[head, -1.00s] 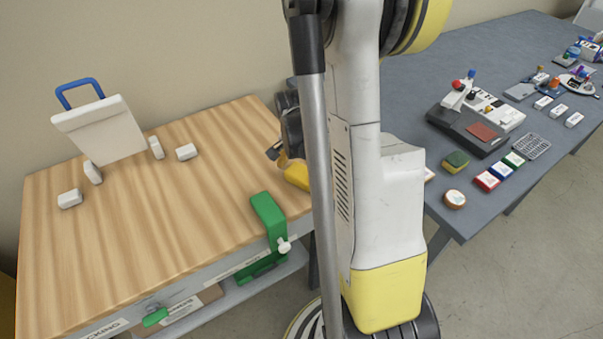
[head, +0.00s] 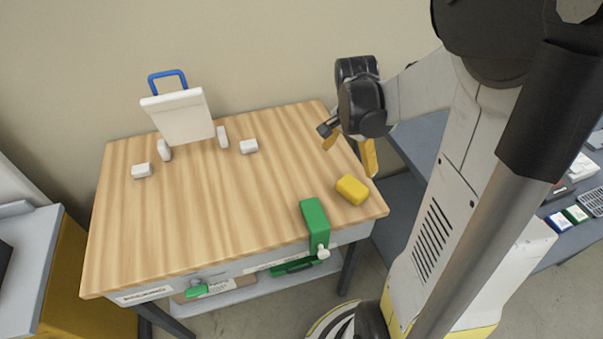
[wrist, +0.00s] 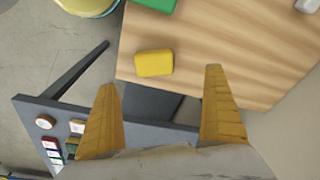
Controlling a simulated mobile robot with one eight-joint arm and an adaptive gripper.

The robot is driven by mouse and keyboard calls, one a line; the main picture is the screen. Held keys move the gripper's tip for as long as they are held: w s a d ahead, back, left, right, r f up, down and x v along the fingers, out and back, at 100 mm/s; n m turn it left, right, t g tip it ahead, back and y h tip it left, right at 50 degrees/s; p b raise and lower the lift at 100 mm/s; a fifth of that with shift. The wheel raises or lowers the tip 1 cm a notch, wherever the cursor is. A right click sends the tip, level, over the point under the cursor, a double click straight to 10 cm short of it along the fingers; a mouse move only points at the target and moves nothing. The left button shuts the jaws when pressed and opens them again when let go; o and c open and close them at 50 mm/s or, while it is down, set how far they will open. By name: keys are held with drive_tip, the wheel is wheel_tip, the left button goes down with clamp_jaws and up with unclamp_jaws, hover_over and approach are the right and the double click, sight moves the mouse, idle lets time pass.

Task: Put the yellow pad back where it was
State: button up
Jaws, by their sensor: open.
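The yellow pad (head: 352,190) lies flat on the wooden bench top (head: 215,215), near its right edge and beside the green clamp (head: 315,222). It also shows in the wrist view (wrist: 154,63), just beyond the fingertips and close to the bench edge. My gripper (head: 348,161) is open, with its two yellow fingers apart and nothing between them. It hangs near the bench's right edge, behind the pad in the head view, and is apart from it. In the wrist view my gripper (wrist: 161,80) spans the gap beside the bench.
A white board with a blue handle (head: 182,115) stands at the back of the bench, with several small white blocks around it. A grey table (head: 405,195) with small items stands to the right. The middle of the bench is clear. Another grey surface (head: 25,255) is at left.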

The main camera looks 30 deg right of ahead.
drive_tip(key=s+a+r+n+t, duration=0.2)
drive_tip(key=a+r+n, duration=0.1)
drive_tip(key=a+n, duration=0.2)
drive_tip(key=s+a+r+n+t+y, duration=0.1)
drive_tip(key=a+r+n, duration=0.3)
drive_tip(key=a, duration=0.6)
drive_tip(key=s+a+r+n+t, duration=0.3)
drive_tip(key=a+n, duration=0.3)
drive_tip(key=a, duration=0.1)
drive_tip(key=shift+a+r, duration=0.2)
